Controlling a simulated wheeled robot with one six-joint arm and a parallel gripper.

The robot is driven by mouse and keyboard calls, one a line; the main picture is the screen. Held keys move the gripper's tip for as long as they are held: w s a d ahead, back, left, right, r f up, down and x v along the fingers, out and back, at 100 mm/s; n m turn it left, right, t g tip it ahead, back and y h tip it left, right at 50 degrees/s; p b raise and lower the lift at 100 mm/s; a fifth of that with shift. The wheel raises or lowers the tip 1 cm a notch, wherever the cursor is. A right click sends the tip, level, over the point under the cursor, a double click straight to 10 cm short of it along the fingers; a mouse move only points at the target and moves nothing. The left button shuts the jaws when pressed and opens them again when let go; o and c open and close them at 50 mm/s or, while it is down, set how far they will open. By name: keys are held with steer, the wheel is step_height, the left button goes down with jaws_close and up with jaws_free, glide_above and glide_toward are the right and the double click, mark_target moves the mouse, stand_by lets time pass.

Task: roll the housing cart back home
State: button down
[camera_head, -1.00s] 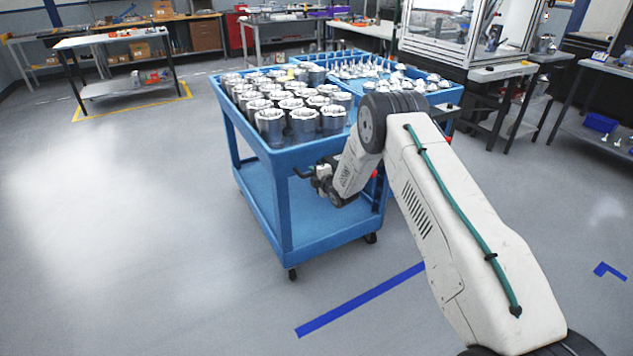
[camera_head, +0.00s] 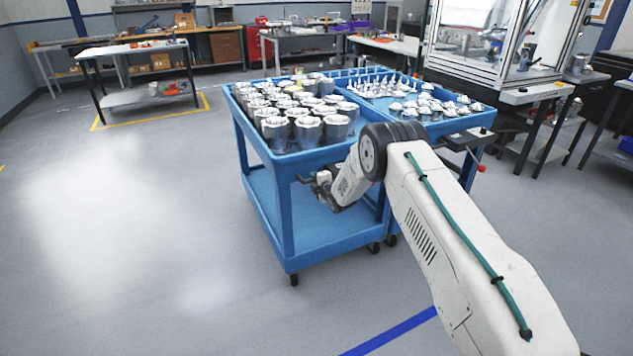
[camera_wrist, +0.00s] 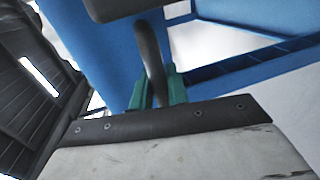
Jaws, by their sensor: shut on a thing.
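The blue housing cart (camera_head: 284,215) stands in front of me, with several silver machined housings (camera_head: 308,131) filling its top tray. Its lower shelf looks empty. My gripper (camera_wrist: 158,92) is at the cart's near end, and in the wrist view its green fingers are shut around the dark handle bar (camera_wrist: 151,55). In the head view my arm hides the right part of the cart's near end, and the fingertips are hard to make out.
A second blue cart (camera_head: 455,127) with small metal parts stands close at the right. A glass-walled machine (camera_head: 480,55) is behind it. A white table (camera_head: 130,47) stands inside yellow floor tape at the back left. Blue tape (camera_head: 390,332) crosses the floor nearby. Open floor lies left.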

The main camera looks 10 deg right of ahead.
steer(key=shift+w, duration=0.1)
steer(key=c, duration=1.4)
jaws_free()
steer(key=v, duration=0.8)
